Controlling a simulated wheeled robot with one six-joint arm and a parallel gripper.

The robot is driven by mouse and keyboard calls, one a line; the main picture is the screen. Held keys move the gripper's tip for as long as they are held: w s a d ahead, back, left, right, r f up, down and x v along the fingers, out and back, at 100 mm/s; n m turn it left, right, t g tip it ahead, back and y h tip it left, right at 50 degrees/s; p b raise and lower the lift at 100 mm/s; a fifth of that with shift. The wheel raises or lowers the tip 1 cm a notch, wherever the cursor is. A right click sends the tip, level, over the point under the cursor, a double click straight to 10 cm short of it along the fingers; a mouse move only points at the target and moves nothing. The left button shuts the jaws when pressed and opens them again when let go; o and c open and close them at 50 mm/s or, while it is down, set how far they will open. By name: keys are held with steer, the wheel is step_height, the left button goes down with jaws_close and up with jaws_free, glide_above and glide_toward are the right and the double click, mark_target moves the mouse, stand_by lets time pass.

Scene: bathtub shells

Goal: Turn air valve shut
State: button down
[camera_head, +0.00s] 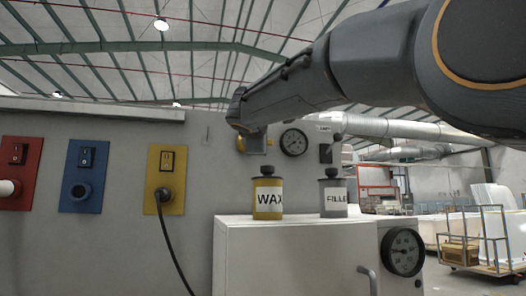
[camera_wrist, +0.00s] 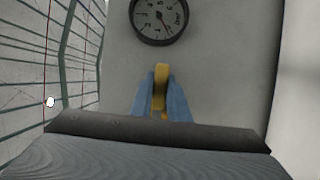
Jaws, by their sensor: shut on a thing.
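The air valve's yellow handle (camera_wrist: 159,86) shows in the wrist view between the two blue fingers of my gripper (camera_wrist: 161,92). The fingers are shut on it, one on each side, and the handle stands upright in that picture. In the head view my gripper (camera_head: 254,142) is at the grey wall panel, left of the round gauge, and a bit of the yellow valve (camera_head: 241,143) shows beside it. The arm and fingers hide most of the valve there. The gauge (camera_wrist: 158,18) is at the top of the wrist view; in the head view it is right of my gripper (camera_head: 294,142).
A yellow WAX bottle (camera_head: 268,196) and a grey FILLER bottle (camera_head: 333,193) stand on a white cabinet (camera_head: 290,250) below my gripper. Red (camera_head: 20,170), blue-grey (camera_head: 84,176) and yellow (camera_head: 165,176) socket plates are to the left, with a black cable at the yellow one.

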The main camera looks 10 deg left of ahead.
steer(key=shift+r, duration=0.15)
stand_by(0.4)
steer(key=c, duration=1.7)
jaws_free()
steer(key=shift+s+d+b, duration=0.2)
steer(key=shift+s+b, duration=0.7)
steer(key=shift+s, duration=3)
